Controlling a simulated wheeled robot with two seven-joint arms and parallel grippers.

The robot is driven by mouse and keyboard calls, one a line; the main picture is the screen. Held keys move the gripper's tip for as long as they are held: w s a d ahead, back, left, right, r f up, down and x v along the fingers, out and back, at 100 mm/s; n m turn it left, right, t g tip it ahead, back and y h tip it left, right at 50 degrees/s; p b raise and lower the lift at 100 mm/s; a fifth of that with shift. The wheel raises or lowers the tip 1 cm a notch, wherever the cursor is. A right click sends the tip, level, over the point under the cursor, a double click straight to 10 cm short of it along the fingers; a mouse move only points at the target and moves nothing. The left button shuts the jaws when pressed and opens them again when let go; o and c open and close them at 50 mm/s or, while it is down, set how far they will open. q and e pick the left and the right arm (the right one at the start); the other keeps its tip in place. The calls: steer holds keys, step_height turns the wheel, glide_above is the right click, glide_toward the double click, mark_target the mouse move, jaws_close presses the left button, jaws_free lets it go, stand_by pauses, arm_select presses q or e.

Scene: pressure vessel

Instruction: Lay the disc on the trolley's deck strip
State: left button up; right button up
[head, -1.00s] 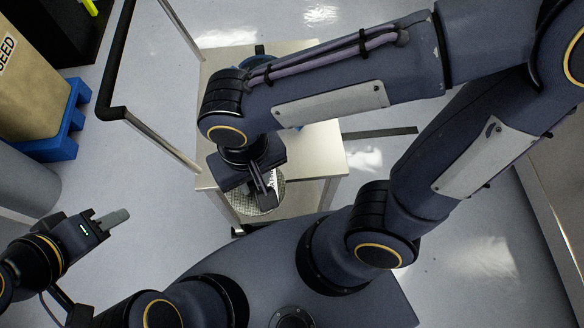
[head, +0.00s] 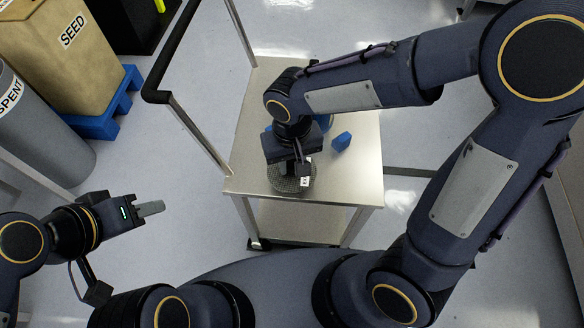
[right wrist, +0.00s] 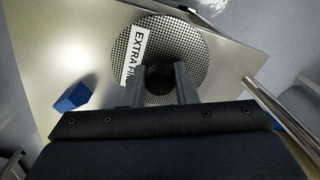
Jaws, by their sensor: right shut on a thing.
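The disc (head: 282,184) is a round grey mesh plate with a white label. In the right wrist view the disc (right wrist: 190,50) shows its label, reading "EXTRA FI", and a dark central knob. My right gripper (right wrist: 161,78) is shut on that knob. In the head view my right gripper (head: 304,168) is above the near left part of the trolley's steel deck (head: 352,186), with the disc under it. I cannot tell whether the disc touches the deck. No separate strip is clearly distinguishable. My left gripper (head: 150,208) is away to the left; its fingers are seen edge-on.
A blue block (head: 341,141) stands on the deck right of the disc, and another blue thing (head: 323,122) is partly behind my wrist. The trolley's black handle (head: 158,95) rises at the left. A seed box (head: 65,55) on a blue pallet and a grey spent drum (head: 38,130) stand further left.

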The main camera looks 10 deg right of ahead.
mark_target(292, 169)
steer(key=shift+w+f, duration=0.25)
steer(key=shift+f, duration=0.15)
steer(key=shift+w+f+b, duration=0.1)
steer(key=shift+f+b, duration=0.4)
steer(key=shift+f, duration=1.05)
steer(key=shift+f, duration=0.2)
steer(key=o, duration=1)
steer(key=shift+r, duration=0.15)
